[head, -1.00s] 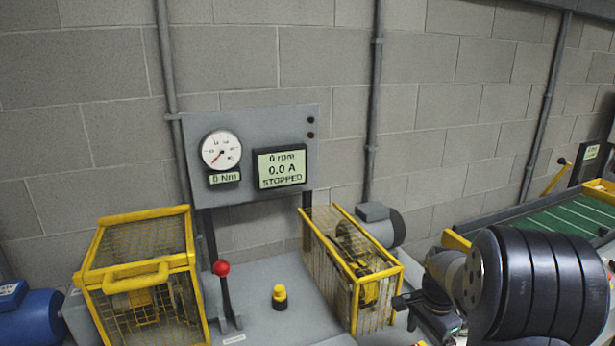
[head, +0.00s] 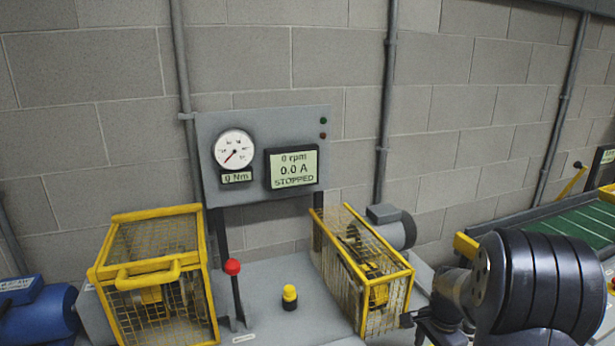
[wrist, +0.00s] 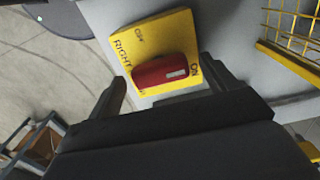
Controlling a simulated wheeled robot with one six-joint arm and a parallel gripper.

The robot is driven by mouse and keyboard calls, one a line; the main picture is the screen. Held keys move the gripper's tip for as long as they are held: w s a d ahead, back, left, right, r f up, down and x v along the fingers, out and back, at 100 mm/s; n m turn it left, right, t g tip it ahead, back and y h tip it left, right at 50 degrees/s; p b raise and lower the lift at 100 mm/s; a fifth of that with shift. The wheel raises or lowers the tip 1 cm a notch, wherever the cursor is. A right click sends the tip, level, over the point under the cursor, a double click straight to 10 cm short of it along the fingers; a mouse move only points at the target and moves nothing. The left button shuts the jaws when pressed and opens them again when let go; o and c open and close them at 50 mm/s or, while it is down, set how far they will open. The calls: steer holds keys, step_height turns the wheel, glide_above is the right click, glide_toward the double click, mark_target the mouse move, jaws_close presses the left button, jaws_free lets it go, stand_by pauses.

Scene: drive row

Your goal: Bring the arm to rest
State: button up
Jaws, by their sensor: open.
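My gripper (wrist: 165,95) is open in the wrist view, its two dark fingers apart with nothing held between them. Past the fingertips is a red switch handle (wrist: 160,71) on a yellow plate (wrist: 130,48) marked OFF, ON and RIGHT. I cannot tell from this view whether a finger touches it. In the head view my dark arm fills the lower right, and the gripper's end is mostly hidden or below the picture.
Two yellow mesh guards, left (head: 150,240) and right (head: 375,265), stand on the grey bench. Between them are a red-knobbed lever (head: 233,268) and a yellow-topped button (head: 290,293). The display (head: 292,168) reads 0 rpm, STOPPED. A green conveyor (head: 570,225) lies right.

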step_height(320, 180, up, 10)
step_height(320, 180, down, 11)
steer(key=shift+r, duration=0.2)
steer(key=shift+r+n, duration=0.15)
steer(key=shift+n, duration=1.15)
steer(key=n+p, duration=0.1)
steer(key=n, duration=0.5)
steer(key=shift+p, duration=0.4)
steer(key=n+p, duration=0.1)
steer(key=n, duration=0.3)
steer(key=shift+r+n, duration=0.1)
steer(key=shift+n, duration=0.3)
steer(key=n+p, duration=0.2)
steer(key=n, duration=0.2)
steer(key=shift+n, duration=0.4)
steer(key=shift+r, duration=1.05)
